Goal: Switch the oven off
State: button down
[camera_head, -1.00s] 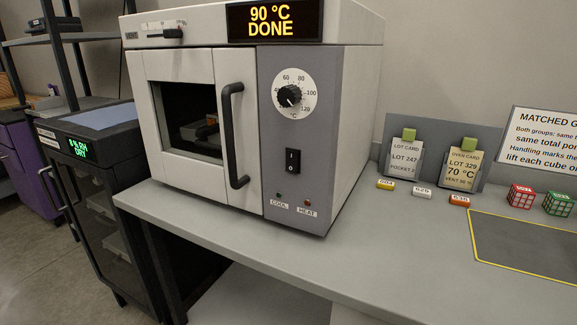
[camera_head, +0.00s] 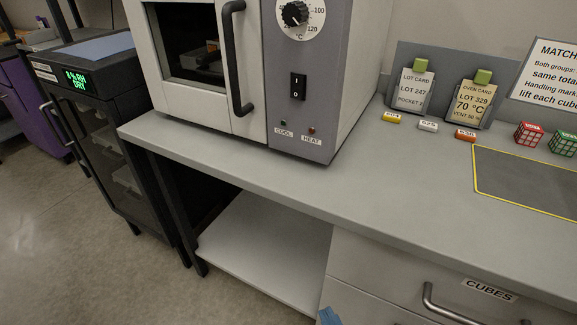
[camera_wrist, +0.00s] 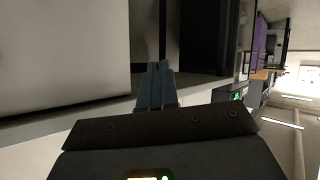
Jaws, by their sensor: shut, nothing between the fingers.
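The oven (camera_head: 345,75) stands on the grey bench, with its top cut off in the head view. Its door (camera_head: 197,85) is shut. On its grey panel are a black dial (camera_head: 295,14) and, below it, a black rocker switch (camera_head: 298,87) with a white mark on its upper half. I cannot tell which half is pressed. Below are the COOL lamp (camera_head: 283,123) and the HEAT lamp (camera_head: 312,130), which looks dull reddish. My gripper (camera_wrist: 155,68) shows in the wrist view, shut and empty, apart from the oven switch, which is not visible there.
A black dry cabinet (camera_head: 100,120) stands left of the bench (camera_head: 250,175). Cards (camera_head: 467,103), small tags, a red cube (camera_head: 528,134), a green cube (camera_head: 563,143) and a yellow-edged mat (camera_head: 525,180) lie to the right. The bench front before the oven is clear. Drawers (camera_head: 400,270) are below.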

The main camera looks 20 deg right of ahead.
aim_at(296, 94)
jog(key=w+a+r+m+h, duration=0.1)
jog(key=w+a+r+h, duration=0.2)
jog(key=w, duration=0.6)
jog(key=w+a+r+m+h, duration=0.2)
jog(key=w+r+m, duration=0.1)
jog(key=r, duration=0.5)
jog(key=w+a+r+m+h, duration=0.1)
jog(key=w+r+m+h, duration=0.1)
jog(key=r, duration=0.6)
jog(key=w+a+r+m+h, duration=0.2)
jog(key=w+r+m+h, duration=0.1)
jog(key=r, duration=0.6)
jog(key=shift+w+a+m+g+h, duration=0.4)
jog(key=shift+m+h, duration=0.2)
jog(key=shift+m, duration=0.2)
jog(key=shift+d, duration=0.1)
jog(key=p+x, duration=0.1)
jog(key=x, duration=1.3)
jog(key=shift+p, duration=0.4)
